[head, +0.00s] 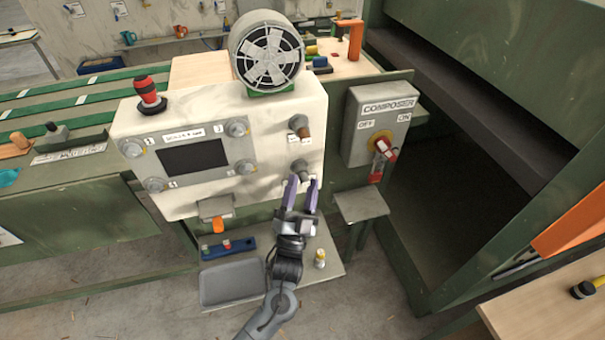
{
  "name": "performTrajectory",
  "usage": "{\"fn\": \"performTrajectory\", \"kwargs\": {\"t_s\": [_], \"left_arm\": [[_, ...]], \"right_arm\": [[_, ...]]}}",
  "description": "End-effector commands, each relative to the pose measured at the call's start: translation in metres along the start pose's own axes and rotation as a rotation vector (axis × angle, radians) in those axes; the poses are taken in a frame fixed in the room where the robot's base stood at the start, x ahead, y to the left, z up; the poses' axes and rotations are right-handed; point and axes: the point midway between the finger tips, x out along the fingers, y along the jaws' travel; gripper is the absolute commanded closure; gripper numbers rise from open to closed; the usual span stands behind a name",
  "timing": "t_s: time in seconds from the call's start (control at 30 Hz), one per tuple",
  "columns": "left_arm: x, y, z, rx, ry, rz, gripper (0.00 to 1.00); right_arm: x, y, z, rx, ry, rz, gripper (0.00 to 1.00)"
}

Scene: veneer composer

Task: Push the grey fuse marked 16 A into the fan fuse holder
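My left gripper (303,183) has purple fingers that stand apart, with no fuse made out between them. Its tips are just below a dark grey round fitting (301,167) on the right part of the white control box (265,150); contact cannot be told. A similar fitting with a brown end (302,128) sits above it, with small white labels beside it. Which one is the fan holder cannot be read. A small white and yellow fuse-like piece (320,260) stands on the lower shelf. No 16 A marking is legible. My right gripper is out of view.
A blue rack (240,251) with small pieces and a grey tray (205,298) are on the lower shelf. A fan (268,55) tops the box.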

Motion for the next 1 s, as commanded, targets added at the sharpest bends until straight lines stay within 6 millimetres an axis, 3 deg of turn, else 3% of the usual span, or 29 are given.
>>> {"fn": "performTrajectory", "kwargs": {"t_s": [0.2,0.37,0.7,1.0], "left_arm": [[-0.002,0.000,0.000,0.000,0.000,0.001,0.49],[-0.015,0.000,0.001,0.000,-0.001,0.001,0.49],[-0.072,0.001,0.000,-0.001,-0.002,0.002,0.49],[-0.109,0.002,0.001,-0.002,-0.008,0.006,0.49]], "right_arm": [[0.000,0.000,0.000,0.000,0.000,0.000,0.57],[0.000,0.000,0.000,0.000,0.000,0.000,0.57],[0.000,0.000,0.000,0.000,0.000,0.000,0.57],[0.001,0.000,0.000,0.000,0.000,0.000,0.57]]}}
